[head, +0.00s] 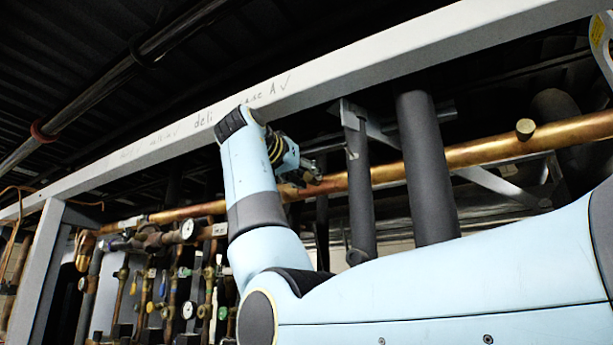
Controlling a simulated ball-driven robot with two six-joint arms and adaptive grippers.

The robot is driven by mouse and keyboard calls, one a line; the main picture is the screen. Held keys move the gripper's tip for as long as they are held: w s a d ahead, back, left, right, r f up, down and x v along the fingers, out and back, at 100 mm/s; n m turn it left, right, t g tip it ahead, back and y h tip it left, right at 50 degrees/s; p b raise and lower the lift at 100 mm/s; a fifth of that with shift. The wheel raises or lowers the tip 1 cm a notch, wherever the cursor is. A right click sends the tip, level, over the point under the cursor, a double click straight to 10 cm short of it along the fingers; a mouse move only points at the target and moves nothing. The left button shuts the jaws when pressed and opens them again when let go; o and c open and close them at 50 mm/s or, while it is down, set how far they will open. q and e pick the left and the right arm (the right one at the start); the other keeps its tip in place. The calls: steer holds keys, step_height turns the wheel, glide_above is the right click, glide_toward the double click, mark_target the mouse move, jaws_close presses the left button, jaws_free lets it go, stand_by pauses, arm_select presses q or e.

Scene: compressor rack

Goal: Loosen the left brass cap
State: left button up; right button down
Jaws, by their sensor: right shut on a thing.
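A long copper pipe (470,152) runs across the view under the grey beam. A brass cap (525,129) stands out from the pipe at the right, with nothing touching it. My right arm reaches up from the lower right, and its gripper (309,169) is at the pipe left of the dark vertical pipes. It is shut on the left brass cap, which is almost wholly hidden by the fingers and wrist. How far the cap is turned cannot be seen. My left gripper is not in view.
The grey beam (400,57) passes close above my right wrist. Dark insulated pipes (426,170) hang just right of the gripper. Gauges, valves and thin pipes (187,228) crowd the lower left. A dark pipe (110,85) runs at the upper left.

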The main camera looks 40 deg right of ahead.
steer(key=shift+r+n, duration=0.1)
steer(key=shift+n, duration=2.2)
steer(key=c, duration=1)
jaws_free()
steer(key=shift+w, duration=0.1)
steer(key=v, duration=1.2)
